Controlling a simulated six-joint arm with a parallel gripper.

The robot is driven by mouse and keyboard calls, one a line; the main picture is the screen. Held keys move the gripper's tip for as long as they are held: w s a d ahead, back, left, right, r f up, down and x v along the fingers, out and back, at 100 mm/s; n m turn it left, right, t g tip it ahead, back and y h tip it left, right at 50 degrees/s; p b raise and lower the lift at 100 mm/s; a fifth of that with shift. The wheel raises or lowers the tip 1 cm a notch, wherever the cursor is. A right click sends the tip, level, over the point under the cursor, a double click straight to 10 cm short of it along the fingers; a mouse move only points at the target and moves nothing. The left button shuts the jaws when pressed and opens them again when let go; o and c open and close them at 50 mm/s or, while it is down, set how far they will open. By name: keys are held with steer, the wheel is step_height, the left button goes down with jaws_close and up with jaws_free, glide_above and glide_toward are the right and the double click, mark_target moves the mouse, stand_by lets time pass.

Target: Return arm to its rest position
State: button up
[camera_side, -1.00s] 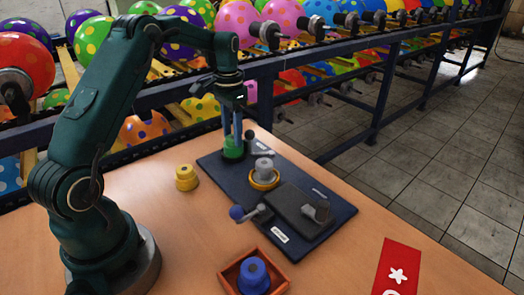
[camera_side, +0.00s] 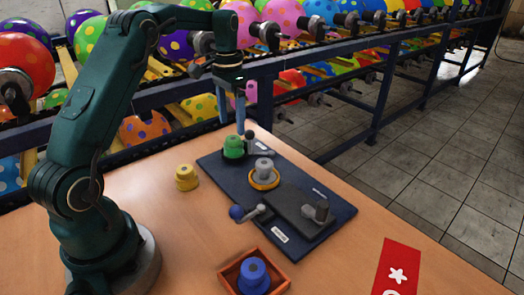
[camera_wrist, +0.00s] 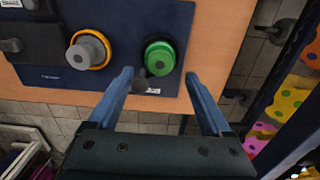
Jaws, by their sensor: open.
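My gripper (camera_side: 231,124) is open and empty, pointing down just above the green knob-like piece (camera_side: 233,147). In the wrist view its two blue fingers (camera_wrist: 160,76) are spread apart, with the green piece (camera_wrist: 160,57) beyond them, between the fingertips in the picture. The green piece sits at the far left corner of the dark blue board (camera_side: 325,224). My arm reaches out from its base at the left and bends down at the wrist.
On the board are a grey knob with a yellow ring (camera_side: 264,173) and a grey block (camera_side: 296,207). A yellow piece (camera_side: 187,178) stands left of it. A blue piece (camera_side: 253,275) sits in a brown tray (camera_side: 283,268). A balloon rack (camera_side: 300,65) runs close behind the arm.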

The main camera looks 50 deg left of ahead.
steer(key=s+d+r+m+t, duration=0.2)
steer(key=s+d+r+t, duration=0.3)
steer(key=d+r, duration=0.75)
steer(key=s+d+f+n, duration=0.1)
steer(key=s+d+f, duration=0.1)
steer(key=s, duration=0.4)
steer(key=s+d+f+n, duration=0.1)
steer(key=s+d+f, duration=0.2)
steer(key=s, duration=0.4)
steer(key=shift+d+f+t, duration=0.25)
steer(key=shift+f+t, duration=0.05)
steer(key=shift+f, duration=0.4)
steer(key=shift+s, duration=0.1)
